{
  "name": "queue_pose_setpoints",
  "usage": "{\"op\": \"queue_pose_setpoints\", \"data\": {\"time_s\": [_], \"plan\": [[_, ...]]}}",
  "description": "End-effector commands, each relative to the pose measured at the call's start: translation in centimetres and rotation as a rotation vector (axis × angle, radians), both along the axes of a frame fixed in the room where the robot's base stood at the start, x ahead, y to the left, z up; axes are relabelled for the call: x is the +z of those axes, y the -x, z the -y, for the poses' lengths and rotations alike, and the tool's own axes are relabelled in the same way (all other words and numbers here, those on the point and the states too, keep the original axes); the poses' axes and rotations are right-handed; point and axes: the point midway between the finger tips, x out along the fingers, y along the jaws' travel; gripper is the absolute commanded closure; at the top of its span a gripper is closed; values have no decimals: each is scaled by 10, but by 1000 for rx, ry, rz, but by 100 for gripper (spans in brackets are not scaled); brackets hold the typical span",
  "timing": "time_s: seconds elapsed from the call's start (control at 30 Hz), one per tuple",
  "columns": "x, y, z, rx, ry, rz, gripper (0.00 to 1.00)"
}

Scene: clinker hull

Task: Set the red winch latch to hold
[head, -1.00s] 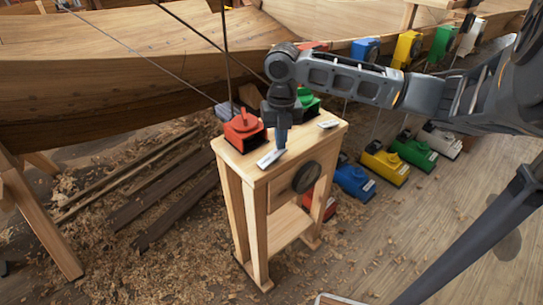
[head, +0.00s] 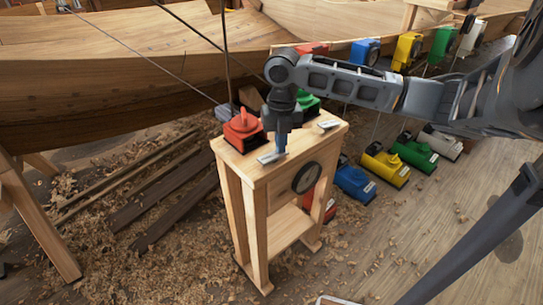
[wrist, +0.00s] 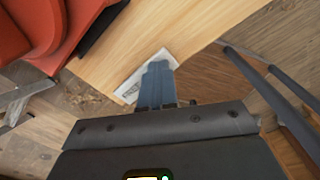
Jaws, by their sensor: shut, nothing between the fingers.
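The red winch (head: 240,138) sits on the left end of a narrow wooden stand's top, with a raised red piece on it. In the wrist view, red bodywork (wrist: 48,30) fills the upper left corner, cut off by the frame. I cannot tell which part is the latch or how it is set. A pale label plate (head: 270,158) lies on the stand before the red winch. My gripper (head: 281,149) is shut and empty, pointing down beside the winch on its right. In the wrist view its fingertips (wrist: 157,70) appear over the label (wrist: 140,80), whose writing is unreadable.
A green winch (head: 308,106) and a second label (head: 328,124) are on the stand's right side, partly behind my arm. The stand (head: 257,235) has a round dial (head: 307,178) on its front. Coloured winches stand beyond it. A wooden hull (head: 120,85) lies behind.

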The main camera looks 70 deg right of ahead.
Motion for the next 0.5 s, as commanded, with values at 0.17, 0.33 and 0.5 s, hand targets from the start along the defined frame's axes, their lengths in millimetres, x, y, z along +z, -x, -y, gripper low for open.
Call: {"op": "queue_pose_setpoints", "data": {"time_s": [0.17, 0.33, 0.5], "plan": [[0, 0, -1, 1, -2, -1, 100], [11, 0, -1, 1, -1, 0, 100], [24, 0, 0, 1, -1, 0, 100]]}}
